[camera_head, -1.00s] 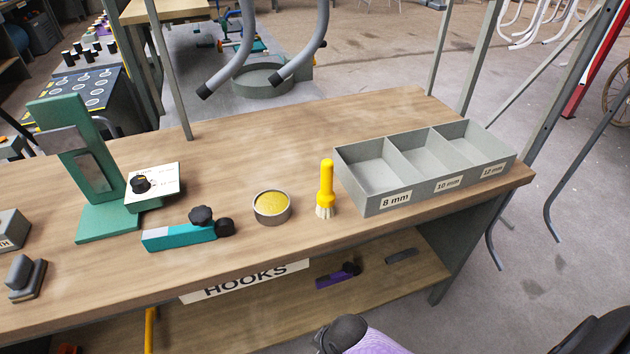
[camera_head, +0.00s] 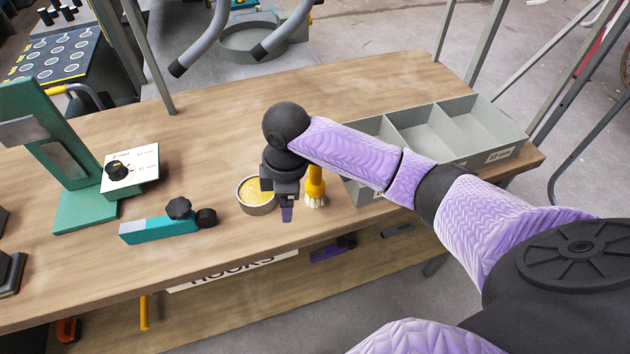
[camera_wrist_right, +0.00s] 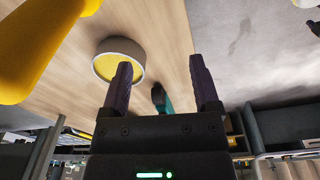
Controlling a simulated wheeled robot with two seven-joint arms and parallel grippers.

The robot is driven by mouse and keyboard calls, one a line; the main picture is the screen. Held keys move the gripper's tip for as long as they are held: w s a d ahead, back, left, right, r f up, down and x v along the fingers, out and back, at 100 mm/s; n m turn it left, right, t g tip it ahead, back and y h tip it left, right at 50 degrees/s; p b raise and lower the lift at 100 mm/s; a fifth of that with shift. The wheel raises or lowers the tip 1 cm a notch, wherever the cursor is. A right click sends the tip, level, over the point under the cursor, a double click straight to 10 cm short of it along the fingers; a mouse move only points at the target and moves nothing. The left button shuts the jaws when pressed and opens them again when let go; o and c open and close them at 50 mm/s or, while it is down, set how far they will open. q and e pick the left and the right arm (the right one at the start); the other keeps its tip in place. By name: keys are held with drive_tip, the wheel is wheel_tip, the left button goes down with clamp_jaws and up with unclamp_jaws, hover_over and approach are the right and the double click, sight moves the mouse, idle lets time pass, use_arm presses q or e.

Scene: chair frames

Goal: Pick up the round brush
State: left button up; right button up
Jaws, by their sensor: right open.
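The round brush (camera_head: 315,184) has a yellow handle and pale bristles and stands upright on the bench, bristles down. My right arm hides the top of its handle. My right gripper (camera_head: 287,214) hangs just left of the brush in the head view, between it and the round tin. In the right wrist view the gripper (camera_wrist_right: 163,80) has its purple fingers spread with nothing held between them. The yellow handle (camera_wrist_right: 38,40) looms large at the upper left there, outside the fingers. My left gripper is not in view.
A round tin (camera_head: 244,205) of yellow stuff sits close left of the gripper. A grey three-compartment tray (camera_head: 470,163) stands right, partly behind my arm. A teal tool (camera_head: 155,231) and a green stand (camera_head: 85,210) are farther left. The bench behind is clear.

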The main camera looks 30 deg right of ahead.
sight(315, 178)
drive_tip(key=shift+g+h, duration=0.3)
drive_tip(key=shift+h, duration=0.1)
drive_tip(key=w+d+r, duration=0.1)
drive_tip(key=d+r, duration=0.1)
drive_tip(key=r, duration=0.1)
drive_tip(key=w+d+r, duration=0.1)
drive_tip(key=d+r, duration=0.2)
drive_tip(key=r, duration=0.1)
drive_tip(key=w+d+r, duration=0.1)
drive_tip(key=d+r, duration=0.2)
drive_tip(key=shift+w+d+r, duration=0.15)
drive_tip(key=shift+w+r, duration=0.1)
drive_tip(key=shift+r, duration=0.05)
drive_tip(key=f+b, duration=0.1)
drive_tip(key=f, duration=0.2)
drive_tip(key=f+b, duration=0.1)
drive_tip(key=f, duration=0.2)
drive_tip(key=f+b, duration=0.1)
drive_tip(key=f, duration=0.1)
drive_tip(key=shift+s+f, duration=0.35)
drive_tip(key=shift+f, duration=0.45)
drive_tip(key=shift+r, duration=0.1)
clamp_jaws()
